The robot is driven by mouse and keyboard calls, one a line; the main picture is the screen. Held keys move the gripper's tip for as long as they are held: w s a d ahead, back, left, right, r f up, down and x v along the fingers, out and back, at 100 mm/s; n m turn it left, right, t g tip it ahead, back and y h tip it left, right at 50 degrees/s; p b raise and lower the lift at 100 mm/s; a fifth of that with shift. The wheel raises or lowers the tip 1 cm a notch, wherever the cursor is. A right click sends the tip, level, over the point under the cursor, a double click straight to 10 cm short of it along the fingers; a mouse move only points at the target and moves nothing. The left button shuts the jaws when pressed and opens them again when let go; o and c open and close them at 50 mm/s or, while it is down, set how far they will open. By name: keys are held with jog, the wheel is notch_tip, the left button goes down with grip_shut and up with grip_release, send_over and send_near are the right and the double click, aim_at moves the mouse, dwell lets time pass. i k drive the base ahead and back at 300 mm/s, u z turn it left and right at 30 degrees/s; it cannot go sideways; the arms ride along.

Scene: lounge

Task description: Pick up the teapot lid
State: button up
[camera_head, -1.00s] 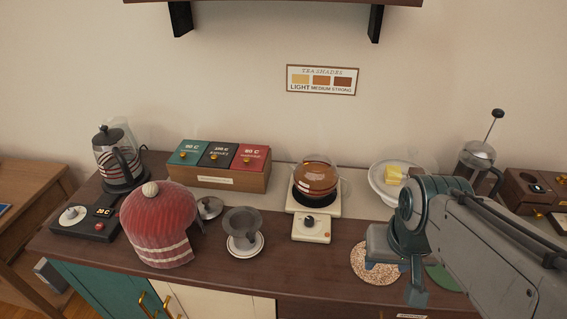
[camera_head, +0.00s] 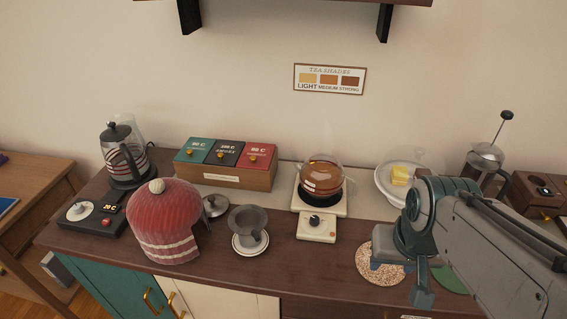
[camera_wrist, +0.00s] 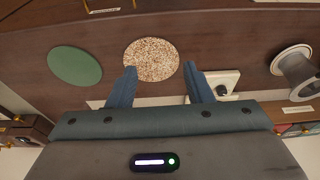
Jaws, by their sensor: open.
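A small grey round lid with a knob (camera_head: 215,206) lies on the counter, close against the right side of the red knitted tea cosy (camera_head: 165,222). It looks like the teapot lid; I do not see it in the wrist view. A round glass pot of amber tea (camera_head: 322,178) stands on a white warmer. My gripper (camera_head: 405,272) is at the right, far from the lid, over the counter's front part. In the wrist view my gripper (camera_wrist: 161,72) is open and empty, its fingers pointing toward a speckled round mat (camera_wrist: 152,60).
A grey strainer on a saucer (camera_head: 248,240) stands right of the lid. Behind are the tea boxes (camera_head: 226,175); a kettle (camera_head: 122,158) stands back left. A butter plate (camera_head: 386,186) and French press (camera_head: 484,168) stand at the right. Bare counter lies between strainer and mat (camera_head: 372,268).

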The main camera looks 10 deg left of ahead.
aim_at(215, 204)
jog(key=u, duration=0.05)
jog(key=k, duration=0.5)
jog(key=u, duration=0.8)
jog(key=i, duration=0.45)
jog(key=u, duration=0.3)
